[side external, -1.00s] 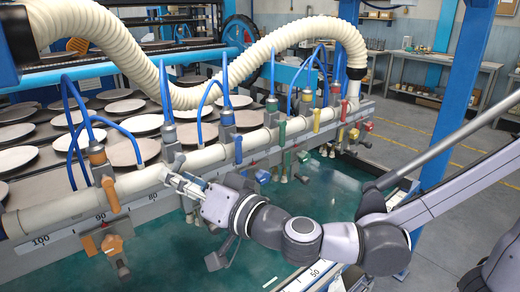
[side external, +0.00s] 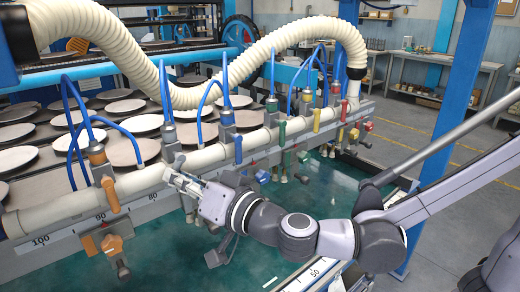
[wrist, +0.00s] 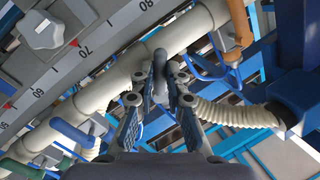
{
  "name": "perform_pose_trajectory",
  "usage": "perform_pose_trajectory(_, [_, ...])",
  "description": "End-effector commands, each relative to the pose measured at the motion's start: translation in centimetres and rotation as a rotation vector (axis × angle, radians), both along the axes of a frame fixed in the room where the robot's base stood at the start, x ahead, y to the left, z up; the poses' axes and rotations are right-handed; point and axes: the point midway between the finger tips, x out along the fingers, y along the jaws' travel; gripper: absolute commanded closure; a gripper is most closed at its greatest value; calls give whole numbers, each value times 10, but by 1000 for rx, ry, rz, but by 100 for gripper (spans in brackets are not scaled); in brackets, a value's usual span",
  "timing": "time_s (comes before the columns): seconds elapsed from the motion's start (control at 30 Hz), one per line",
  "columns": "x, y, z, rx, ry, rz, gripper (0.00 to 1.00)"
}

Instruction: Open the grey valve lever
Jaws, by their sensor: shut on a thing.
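The grey valve lever (wrist: 160,70) shows in the wrist view between my fingertips, upright in front of the cream pipe. In the side external view the grey lever (side external: 179,161) stands on the pipe just above my fingertips, its lower part partly hidden by them. My gripper (side external: 172,176) reaches in from the right, low against the pipe. In the wrist view my gripper (wrist: 159,88) is shut on the grey lever, with one finger on each side of it.
The cream pipe (side external: 65,208) carries other levers: orange (side external: 110,195) to the left, blue (side external: 238,150) to the right, then green (side external: 282,133) and yellow (side external: 316,120). Blue hoses arch above. A ribbed cream hose (side external: 180,95) hangs overhead. Plates (side external: 133,151) lie on racks behind.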

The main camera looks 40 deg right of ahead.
Motion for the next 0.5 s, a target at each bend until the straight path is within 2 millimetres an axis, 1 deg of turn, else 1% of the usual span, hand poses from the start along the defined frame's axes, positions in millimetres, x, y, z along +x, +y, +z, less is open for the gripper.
perform_pose_trajectory(0.17, [0,-4,-1,-102,0,-2,100])
perform_pose_trajectory(0.5, [0,-11,-2,-364,-1,-1,100])
